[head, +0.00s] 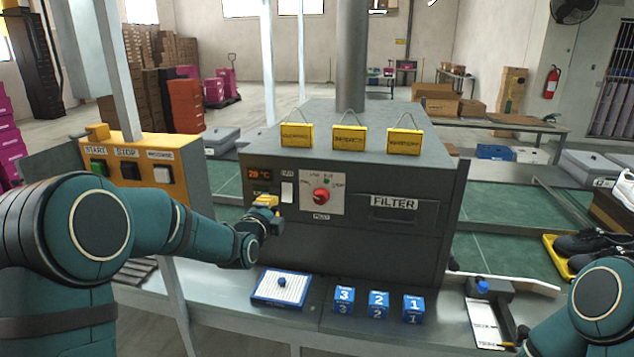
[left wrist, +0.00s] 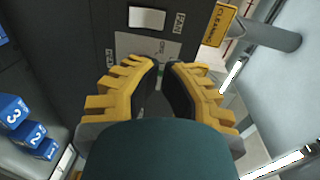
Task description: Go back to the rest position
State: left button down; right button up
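My left gripper (head: 266,203) is held up in front of the dark machine's front panel, left of the red knob (head: 321,195) and near the white switch (head: 287,192). The left wrist view shows its yellow fingers (left wrist: 165,70) with a narrow gap between the tips and nothing held. Whether it touches the panel is unclear. My right arm (head: 590,305) is low at the right edge. Only a small yellow and dark bit, possibly its gripper (head: 514,346), shows there, and its fingers cannot be made out.
The dark machine (head: 350,250) stands on the bench. In front lie a white-and-blue pad (head: 281,288) and numbered blue blocks (head: 379,304). A yellow button box (head: 130,165) is at left, a dark device with a blue knob (head: 483,287) at right. Black shoes (head: 590,242) sit on a yellow tray (head: 556,262).

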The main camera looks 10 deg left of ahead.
pick_arm(q)
jog(key=s+d+f+n+g+h, duration=0.1)
jog(key=s+d+f+n+g, duration=0.2)
jog(key=f, duration=0.5)
jog(key=s+d+f+n+g, duration=0.2)
jog(key=s+f+n, duration=0.3)
jog(key=f, duration=0.4)
jog(key=s+d+f+n+g+h, duration=0.1)
jog(key=s+d+f+n+g, duration=0.15)
jog(key=s+f, duration=0.4)
jog(key=s+d+f+n+g, duration=0.2)
jog(key=s+f+n, duration=0.1)
jog(key=s, duration=0.4)
jog(key=s+d+f+n+g, duration=0.2)
jog(key=s+f, duration=0.3)
jog(key=s, duration=0.3)
jog(key=s+d+f+n+g+h, duration=0.1)
jog(key=s+d+f+n+g, duration=0.1)
jog(key=s+f+n+g, duration=0.2)
jog(key=s+f, duration=0.1)
jog(key=s, duration=0.2)
jog(key=shift+s+d, duration=0.2)
jog(key=shift+f+n, duration=0.1)
jog(key=shift+n, duration=0.15)
